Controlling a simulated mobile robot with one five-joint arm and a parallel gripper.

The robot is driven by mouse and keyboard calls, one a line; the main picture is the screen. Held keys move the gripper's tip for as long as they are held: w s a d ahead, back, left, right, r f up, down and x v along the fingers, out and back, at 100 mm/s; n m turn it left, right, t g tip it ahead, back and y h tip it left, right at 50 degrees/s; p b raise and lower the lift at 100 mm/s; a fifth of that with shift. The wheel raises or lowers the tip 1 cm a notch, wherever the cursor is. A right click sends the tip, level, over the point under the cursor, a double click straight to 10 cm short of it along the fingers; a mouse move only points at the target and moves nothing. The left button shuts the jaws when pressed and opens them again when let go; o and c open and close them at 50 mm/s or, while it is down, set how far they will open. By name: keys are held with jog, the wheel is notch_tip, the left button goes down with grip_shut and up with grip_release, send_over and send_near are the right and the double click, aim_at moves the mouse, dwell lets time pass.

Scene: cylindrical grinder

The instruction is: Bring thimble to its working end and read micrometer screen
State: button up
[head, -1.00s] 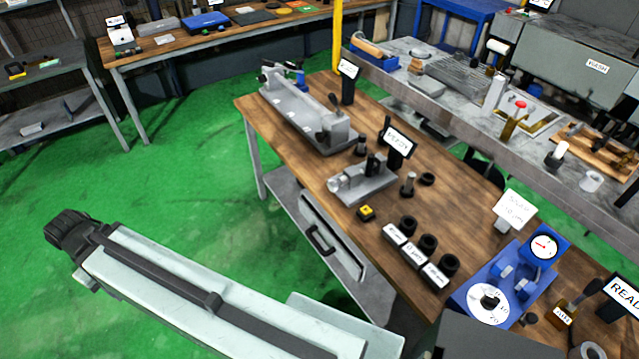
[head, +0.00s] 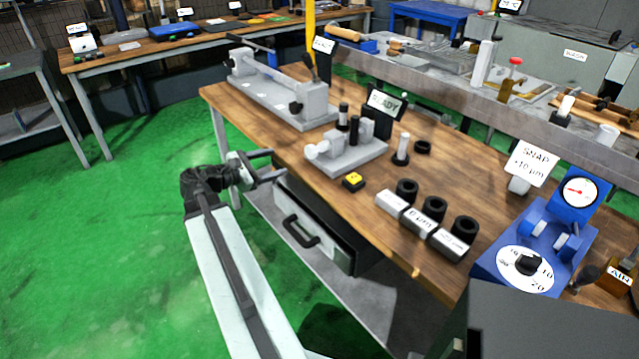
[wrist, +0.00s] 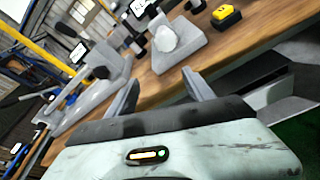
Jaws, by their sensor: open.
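The micrometer (head: 352,150) is a grey bench fixture near the front edge of the wooden bench. A pale round thimble (head: 318,150) is at its left end; in the wrist view the thimble (wrist: 168,42) faces me, just beyond my fingers. A small dark-framed screen (head: 386,102) behind the micrometer reads READY. My gripper (head: 277,163) is open and empty at the bench's front edge, to the left of the thimble and apart from it. In the wrist view my gripper (wrist: 160,76) has its two fingers spread, with bench edge between them.
A yellow-topped button block (head: 353,181) sits right of the micrometer. White labelled blocks with black rings (head: 420,220) and a blue dial gauge (head: 545,235) stand farther right. A larger grey fixture (head: 285,98) stands behind left. A drawer with a black handle (head: 300,230) is under the bench.

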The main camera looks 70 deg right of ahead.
jog(key=n+g+h+b, duration=0.1)
jog(key=n+g+b, duration=0.1)
jog(key=b, duration=0.1)
send_near(318, 149)
jog(key=d, duration=0.1)
jog(key=s+d+f, duration=0.1)
jog(key=shift+d+f, duration=0.2)
jog(key=shift+d, duration=0.1)
jog(key=shift+r, duration=0.2)
jog(key=x, duration=0.7)
jog(key=shift+s+d+r+p, duration=0.15)
jog(key=shift+d+p, duration=0.15)
jog(key=shift+d, duration=0.05)
grip_shut()
